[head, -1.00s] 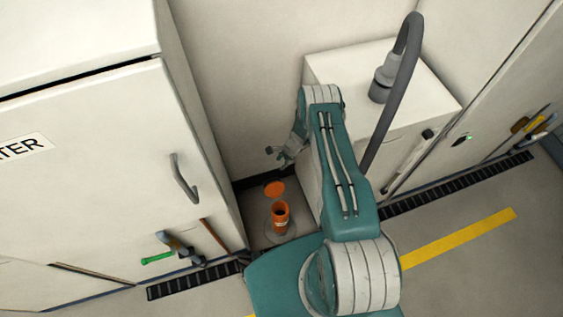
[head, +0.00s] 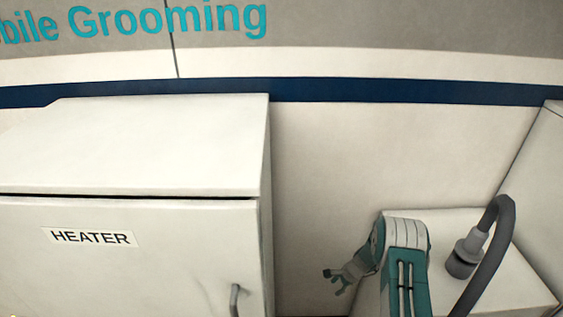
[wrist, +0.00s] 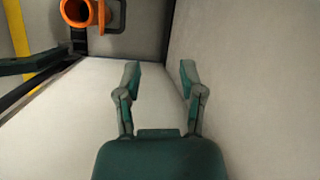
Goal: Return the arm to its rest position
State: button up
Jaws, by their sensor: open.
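My arm (head: 402,262) shows at the lower right of the head view, its upper part bent over in front of the low white cabinet. My gripper (head: 333,280) hangs to the left of the arm, in front of the plain wall. In the wrist view my gripper (wrist: 160,68) has its two fingers spread apart, with nothing between them. The fingertips are apart from the orange container (wrist: 76,12), which is at the upper left of that view. The lower arm and my base are out of the head view.
A white cabinet (head: 140,150) labelled HEATER stands at the left. A low white cabinet (head: 520,280) at the right carries a grey hose (head: 488,255) on a round fitting. The wall gap between the cabinets is clear around the gripper. A yellow floor stripe (wrist: 18,30) shows in the wrist view.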

jog(key=s+a+r+n, duration=0.1)
jog(key=s+r+n, duration=0.1)
jog(key=r, duration=1)
jog(key=s+a+r+n+t+h, duration=0.1)
jog(key=a+r+n, duration=0.15)
jog(key=r, duration=0.85)
jog(key=s+r+n, duration=0.2)
jog(key=r+n, duration=0.1)
jog(key=r, duration=0.9)
jog(key=s+r+n+t+h, duration=0.1)
jog(key=s+r+n, duration=0.1)
jog(key=s+r, duration=0.3)
jog(key=s+a+r+n+t+h, duration=0.1)
jog(key=s+r+n, duration=0.2)
jog(key=s, duration=1)
jog(key=s+r+n+t+h, duration=0.1)
jog(key=s+r+n, duration=0.2)
jog(key=s+r, duration=0.4)
jog(key=s, duration=0.2)
jog(key=shift+s+a+r+t, duration=0.15)
jog(key=shift+s+r+t, duration=0.15)
jog(key=shift+s+r, duration=0.1)
